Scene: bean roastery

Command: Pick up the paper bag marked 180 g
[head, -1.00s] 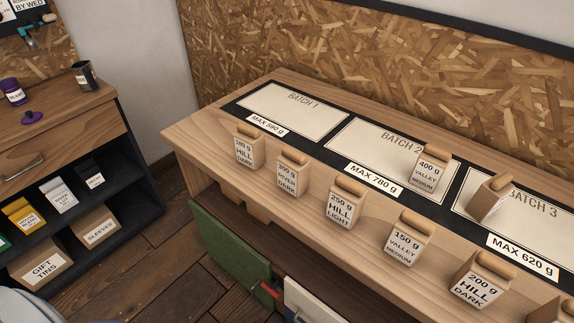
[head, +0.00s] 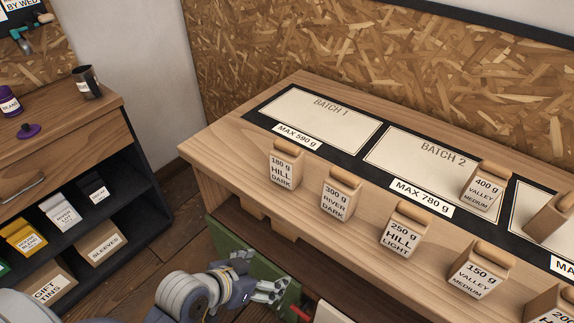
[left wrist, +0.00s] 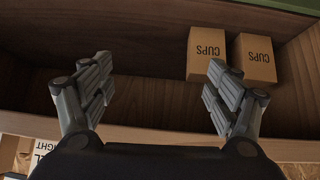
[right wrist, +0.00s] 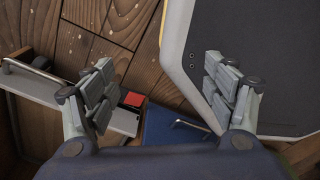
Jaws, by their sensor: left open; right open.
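The paper bag marked 180 g, HILL DARK (head: 283,166), stands upright near the front edge of the bench, left of the 300 g RIVER DARK bag (head: 338,197). It is in front of the BATCH 1 mat area. My left gripper (head: 275,290) is open and empty, low in front of the bench and below its top, nearly straight below the 180 g bag. In the left wrist view the open left gripper (left wrist: 158,80) faces the bench's lower shelf. My right gripper (right wrist: 165,90) is open and empty above the floor; it is not in the head view.
Bags marked 250 g (head: 402,232), 150 g (head: 475,270) and 400 g (head: 483,190) stand along the bench (head: 235,145). CUPS boxes (left wrist: 206,55) sit on the lower shelf. A dark shelf unit (head: 130,175) stands at left. The bench's left end is clear.

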